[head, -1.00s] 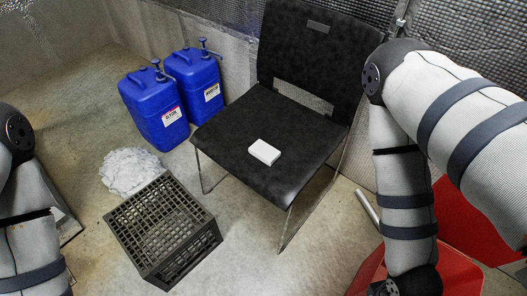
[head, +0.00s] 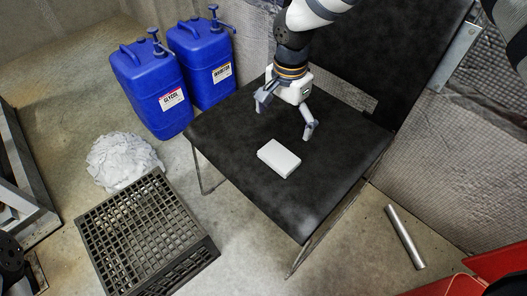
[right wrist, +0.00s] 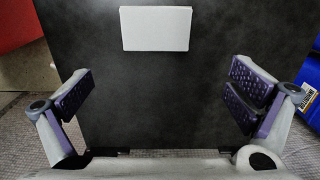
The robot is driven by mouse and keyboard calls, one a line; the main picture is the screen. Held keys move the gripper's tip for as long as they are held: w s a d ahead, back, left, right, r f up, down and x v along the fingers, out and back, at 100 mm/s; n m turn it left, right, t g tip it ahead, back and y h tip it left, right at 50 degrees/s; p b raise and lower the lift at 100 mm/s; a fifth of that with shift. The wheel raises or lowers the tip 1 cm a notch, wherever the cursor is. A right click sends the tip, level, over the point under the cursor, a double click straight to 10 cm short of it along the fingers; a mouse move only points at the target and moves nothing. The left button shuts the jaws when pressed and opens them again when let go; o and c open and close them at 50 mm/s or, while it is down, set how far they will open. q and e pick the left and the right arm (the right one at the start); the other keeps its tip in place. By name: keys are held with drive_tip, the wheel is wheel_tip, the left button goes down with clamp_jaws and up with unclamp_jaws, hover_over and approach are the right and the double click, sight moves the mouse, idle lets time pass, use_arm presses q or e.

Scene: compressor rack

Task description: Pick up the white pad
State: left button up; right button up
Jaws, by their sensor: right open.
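The white pad (head: 279,158) is a small flat white block lying on the black seat of the chair (head: 320,205). In the right wrist view the pad (right wrist: 156,28) shows at the top middle, beyond the fingertips and between their lines. My right gripper (head: 286,118) is open and empty above the back part of the seat, behind the pad and apart from it. Its two fingers also show spread wide in the right wrist view (right wrist: 160,92). My left gripper is not in view.
Two blue jugs (head: 152,92) (head: 203,65) stand left of the chair. A black crate (head: 150,238) and a crumpled white heap (head: 124,160) are on the floor at the left. A metal tube (head: 405,237) lies on the floor at the right. The chair's backrest (head: 408,50) rises behind the seat.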

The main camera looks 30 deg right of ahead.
sight(279, 156)
drive_tip(key=f, duration=0.3)
drive_tip(key=s+a+f+b, duration=0.1)
drive_tip(key=f, duration=0.3)
drive_tip(key=f+b, duration=0.1)
drive_tip(key=f, duration=0.2)
drive_tip(key=shift+s+a+f, duration=0.15)
drive_tip(key=shift+a+f, duration=0.1)
drive_tip(key=shift+f, duration=0.45)
drive_tip(key=c, duration=0.8)
drive_tip(key=shift+c, duration=0.2)
drive_tip(key=r, duration=0.3)
drive_tip(key=shift+w+p, duration=0.2)
drive_tip(key=shift+p, duration=0.2)
drive_tip(key=s+a+r+p, duration=0.1)
drive_tip(key=s+a+r, duration=0.1)
drive_tip(key=s+r, duration=0.1)
drive_tip(key=s+a+r+p, duration=0.1)
drive_tip(key=s+a+r, duration=0.2)
drive_tip(key=s, duration=0.2)
drive_tip(key=s+a+r+p, duration=0.1)
drive_tip(key=s+a+r, duration=0.1)
drive_tip(key=s+r, duration=0.2)
drive_tip(key=shift+s+a, duration=0.15)
